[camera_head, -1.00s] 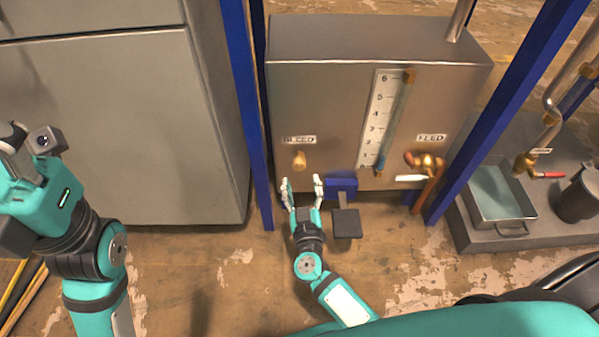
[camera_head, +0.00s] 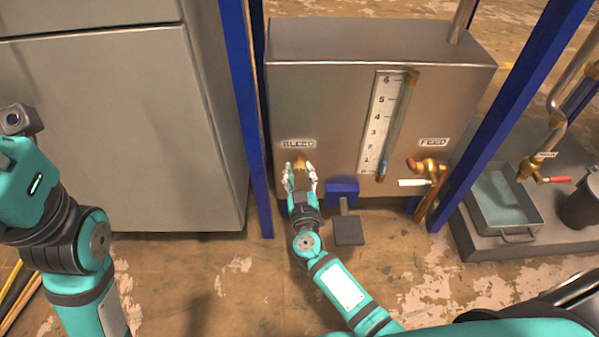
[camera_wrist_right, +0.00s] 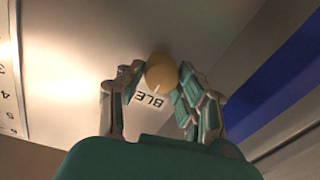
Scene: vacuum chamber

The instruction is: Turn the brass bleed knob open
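The brass bleed knob (camera_head: 300,162) is on the front of the grey metal tank (camera_head: 330,110), under the BLEED label (camera_head: 298,144). My right gripper (camera_head: 301,172) is at the knob, its fingers on either side and partly hiding it. In the right wrist view the round knob (camera_wrist_right: 160,73) shows between the fingertips of the right gripper (camera_wrist_right: 152,82). The right-hand finger is close to the knob, and I cannot tell if it touches. A gap shows by the left-hand finger, so the gripper is open. My left arm is at the left edge, with its fingers out of view.
A scale with a sight tube (camera_head: 386,125) and the brass FEED valve (camera_head: 428,167) with a white lever are right of the knob. Blue posts (camera_head: 247,110) flank the tank. A blue bracket with a grey pedal (camera_head: 348,230) is low beside my right gripper.

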